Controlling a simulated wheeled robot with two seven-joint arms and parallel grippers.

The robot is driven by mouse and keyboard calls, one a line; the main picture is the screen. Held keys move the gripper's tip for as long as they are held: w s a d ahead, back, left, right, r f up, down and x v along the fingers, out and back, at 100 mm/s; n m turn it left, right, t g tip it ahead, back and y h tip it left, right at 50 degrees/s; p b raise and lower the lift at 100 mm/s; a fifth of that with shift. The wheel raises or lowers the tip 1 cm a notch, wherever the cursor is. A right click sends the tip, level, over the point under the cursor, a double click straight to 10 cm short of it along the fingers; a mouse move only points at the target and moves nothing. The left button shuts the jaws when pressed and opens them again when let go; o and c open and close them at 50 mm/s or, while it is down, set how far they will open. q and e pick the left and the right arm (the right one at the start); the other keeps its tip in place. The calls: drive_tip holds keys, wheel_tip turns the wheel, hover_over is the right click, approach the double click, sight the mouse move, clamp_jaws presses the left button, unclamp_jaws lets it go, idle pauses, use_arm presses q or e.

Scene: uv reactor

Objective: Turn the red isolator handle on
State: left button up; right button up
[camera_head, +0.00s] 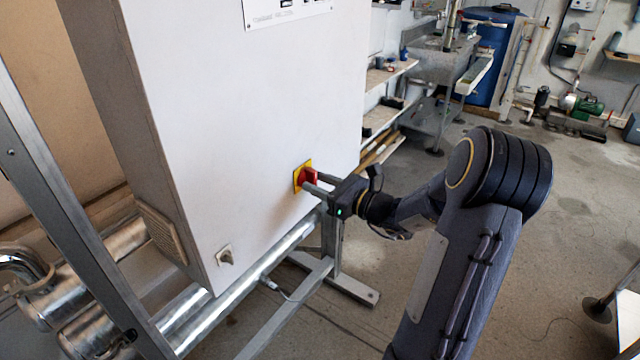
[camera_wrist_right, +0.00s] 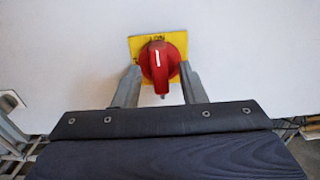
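The red isolator handle (camera_head: 308,178) sits on a yellow plate (camera_head: 297,180) on the front of the white cabinet, near its lower right edge. The right wrist view shows the handle (camera_wrist_right: 161,66) face on, with a white mark close to vertical and small dark lettering at the top of the yellow plate (camera_wrist_right: 135,45). My right gripper (camera_head: 311,181) is at the handle, with its fingers apart, one on each side. In the right wrist view the fingers (camera_wrist_right: 158,69) flank the handle; I cannot tell whether they touch it. My left gripper is not in view.
The white cabinet (camera_head: 240,110) stands on a metal frame (camera_head: 290,300). A small grey knob (camera_head: 226,256) is low on its front. Shiny pipes (camera_head: 100,325) lie at lower left. A sink bench and blue barrel (camera_head: 497,50) stand at the back. The floor at right is mostly clear.

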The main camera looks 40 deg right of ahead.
drive_tip(key=b+v, duration=0.1)
drive_tip(key=v, duration=0.6)
drive_tip(key=shift+s, duration=0.4)
drive_tip(key=shift+r, duration=0.1)
